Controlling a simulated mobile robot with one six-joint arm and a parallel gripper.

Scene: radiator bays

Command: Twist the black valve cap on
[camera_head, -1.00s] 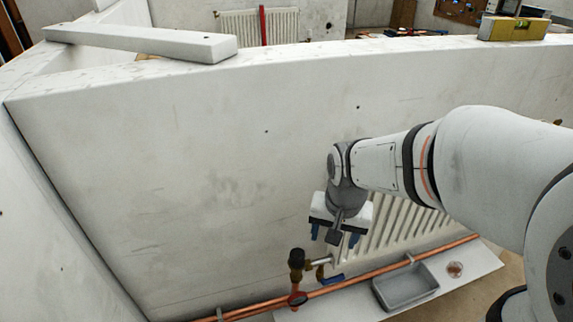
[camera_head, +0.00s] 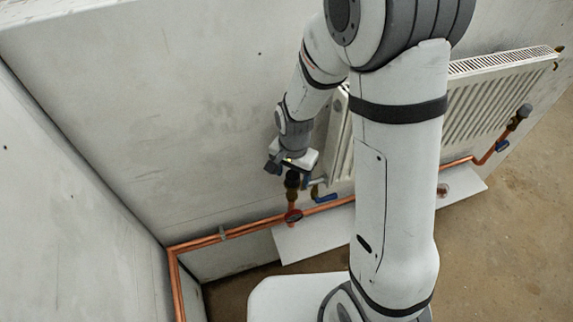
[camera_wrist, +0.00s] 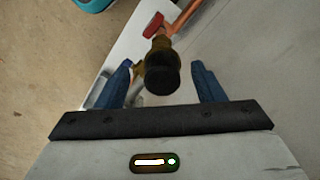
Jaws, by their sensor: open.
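The black valve cap (camera_wrist: 162,76) sits on top of a brass valve body (camera_wrist: 158,45) at the left radiator's lower pipe. In the wrist view my gripper (camera_wrist: 164,85) is open, with one blue finger on each side of the cap and gaps between. In the head view my gripper (camera_head: 293,161) is right above the cap (camera_head: 292,179), its fingers mostly hidden. I cannot tell how tightly the cap is seated.
A red-handled fitting (camera_head: 293,215) and a blue lever (camera_head: 326,198) are close beside the valve. Copper pipe (camera_head: 245,229) runs along the wall. A white board (camera_head: 310,238) lies below. Another capped valve (camera_head: 524,111) stands at the right.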

